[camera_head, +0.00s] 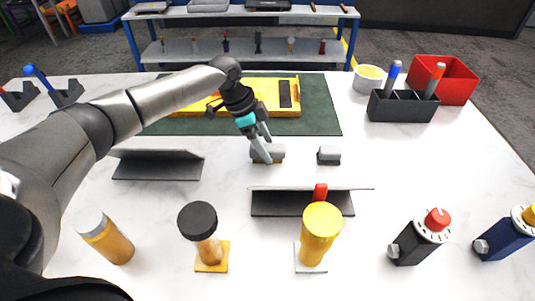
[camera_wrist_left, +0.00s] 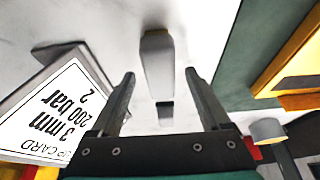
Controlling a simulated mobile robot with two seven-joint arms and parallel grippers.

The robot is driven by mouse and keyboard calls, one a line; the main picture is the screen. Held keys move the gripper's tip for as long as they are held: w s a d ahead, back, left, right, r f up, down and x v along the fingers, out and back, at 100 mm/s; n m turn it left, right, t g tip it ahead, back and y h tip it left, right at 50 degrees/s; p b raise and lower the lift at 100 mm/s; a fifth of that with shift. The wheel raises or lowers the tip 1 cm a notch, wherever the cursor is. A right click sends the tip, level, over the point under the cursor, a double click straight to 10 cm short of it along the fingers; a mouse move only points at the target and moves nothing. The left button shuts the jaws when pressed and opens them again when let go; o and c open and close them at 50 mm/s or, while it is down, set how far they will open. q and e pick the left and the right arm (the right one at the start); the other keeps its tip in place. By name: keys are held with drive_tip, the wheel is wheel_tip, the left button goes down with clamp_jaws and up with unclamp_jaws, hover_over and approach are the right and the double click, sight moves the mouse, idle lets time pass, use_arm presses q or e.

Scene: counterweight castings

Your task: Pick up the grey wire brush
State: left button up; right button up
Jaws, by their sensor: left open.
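A small grey block-like piece with a brownish lower edge, which looks like the grey wire brush (camera_head: 275,150), lies on the white table near the middle. My left gripper (camera_head: 263,148) is open right at it, fingers pointing down and partly covering it. In the left wrist view the brush (camera_wrist_left: 158,66) shows between the two open fingers (camera_wrist_left: 160,74), with no visible grip on it. A second small grey block (camera_head: 329,155) lies to its right and shows farther off in the wrist view (camera_wrist_left: 165,114). My right gripper is not in view.
A dark tilted card holder (camera_head: 275,204) stands in front, another (camera_head: 157,168) to the left. A green mat (camera_head: 320,112) with a yellow tray (camera_head: 262,108) lies behind. Several bottles and canisters line the front. A black organiser (camera_head: 402,106) and red bin (camera_head: 445,80) stand back right.

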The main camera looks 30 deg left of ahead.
use_arm(q)
drive_tip(key=shift+w+d+f, duration=0.1)
drive_tip(key=shift+d+f, duration=0.1)
drive_tip(key=shift+f, duration=0.35)
drive_tip(key=shift+f, duration=0.25)
clamp_jaws()
idle(0.7)
